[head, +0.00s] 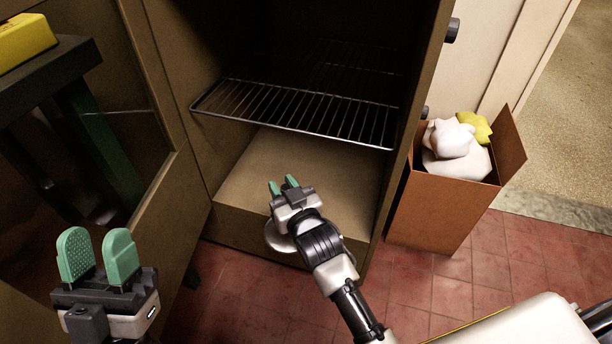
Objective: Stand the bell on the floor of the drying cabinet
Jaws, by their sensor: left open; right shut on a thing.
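The drying cabinet (198,120) stands open in front of me, with a bare tan floor (330,172) under a wire rack. My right gripper (284,186) is at the front edge of that floor, seen from above and shut. A pale, silvery rounded rim (277,238) shows below its wrist, against the cabinet's front sill. This looks like the bell, held by the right gripper; most of it is hidden behind the gripper and wrist. I cannot tell its tilt or whether it touches the sill. My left gripper (97,257) is open and empty at the lower left.
The wire rack (300,108) hangs above the cabinet floor. The open glazed door (172,225) stands at left. A cardboard box (430,205) with white and yellow cloths stands close on the right. A dark bench (45,85) with a yellow object (25,40) is at upper left.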

